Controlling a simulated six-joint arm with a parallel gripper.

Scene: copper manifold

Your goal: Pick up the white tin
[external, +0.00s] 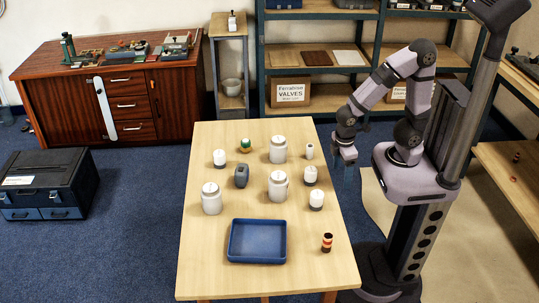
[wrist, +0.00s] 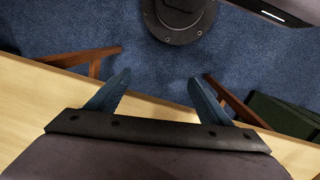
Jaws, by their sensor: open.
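Several white containers stand upright on the wooden table (external: 205,270), and I cannot tell which one is the white tin. A small plain pale cylinder (external: 309,151) stands near the right edge. Larger lidded jars stand at the back (external: 278,150), centre (external: 277,187) and left (external: 212,200). Smaller white containers with dark lower parts stand at left (external: 219,158) and right (external: 310,176), with another at the front right (external: 316,200). My gripper (external: 344,168) is open and empty beside the table's right edge. The wrist view shows its blue fingers apart (wrist: 157,88), with no container between them.
A blue tray (external: 233,257) lies at the table's front. A dark grey object (external: 241,177), a green-and-gold object (external: 245,146) and a red-and-black cylinder (external: 327,243) also stand on the table. In the wrist view, blue carpet (wrist: 105,25) lies beyond the table edge.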

